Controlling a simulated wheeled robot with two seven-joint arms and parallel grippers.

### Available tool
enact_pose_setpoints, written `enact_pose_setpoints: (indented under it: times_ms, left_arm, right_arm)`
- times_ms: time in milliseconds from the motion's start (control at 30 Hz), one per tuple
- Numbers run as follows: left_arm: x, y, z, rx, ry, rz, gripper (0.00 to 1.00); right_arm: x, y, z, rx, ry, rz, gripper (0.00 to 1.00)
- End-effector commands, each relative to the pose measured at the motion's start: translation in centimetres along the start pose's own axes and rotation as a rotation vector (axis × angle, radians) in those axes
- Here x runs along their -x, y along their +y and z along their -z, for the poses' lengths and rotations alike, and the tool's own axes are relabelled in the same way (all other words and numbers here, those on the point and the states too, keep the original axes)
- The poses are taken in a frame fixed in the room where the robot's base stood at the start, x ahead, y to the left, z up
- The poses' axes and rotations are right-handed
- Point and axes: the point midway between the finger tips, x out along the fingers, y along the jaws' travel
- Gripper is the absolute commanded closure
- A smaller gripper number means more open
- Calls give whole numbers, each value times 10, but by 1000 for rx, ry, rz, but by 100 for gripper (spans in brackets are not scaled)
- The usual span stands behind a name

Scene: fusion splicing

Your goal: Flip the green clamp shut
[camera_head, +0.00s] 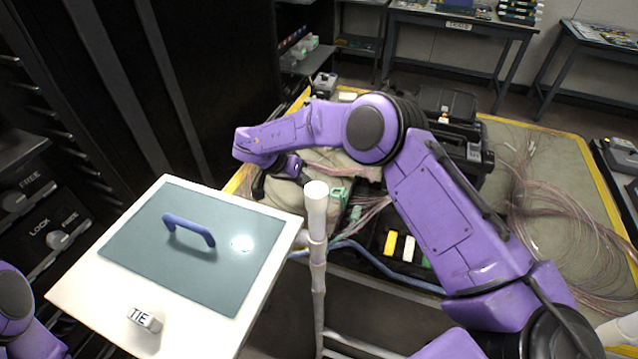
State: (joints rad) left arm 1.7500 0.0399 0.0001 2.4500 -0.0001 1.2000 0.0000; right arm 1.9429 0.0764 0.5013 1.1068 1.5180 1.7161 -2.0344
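A small pale green part (338,194), which looks like the green clamp, shows just right of the white post top, among pink cables. It is small and partly hidden, so I cannot tell whether it is open or shut. My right arm reaches across from the right, and my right gripper (280,182) points down to the left of the post, near the grey cloth-like bundle. Its dark fingers are small and partly hidden, so their opening is unclear. My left gripper is out of view; only a purple part of my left arm shows at the lower left.
A white-edged panel (270,270) with a purple handle and a TIE label fills the lower left. A white post (317,215) stands beside it. The yellow-edged table (558,185) carries loose pink cables, a black device (445,102) and a yellow block (390,243). Dark racks stand at left.

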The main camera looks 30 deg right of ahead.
Motion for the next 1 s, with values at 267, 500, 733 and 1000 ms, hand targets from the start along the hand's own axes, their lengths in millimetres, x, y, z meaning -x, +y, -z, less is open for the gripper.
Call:
enact_pose_setpoints:
  times_ms: [267,500,733,1000]
  left_arm:
    - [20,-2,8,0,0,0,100]
    - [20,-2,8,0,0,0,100]
    - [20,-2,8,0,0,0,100]
    - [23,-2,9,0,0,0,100]
  right_arm:
    - [-20,32,1,1,0,-1,100]
    - [-24,35,0,0,0,0,100]
    - [-23,35,-1,-1,0,3,100]
    - [-19,34,1,-13,-8,51,100]
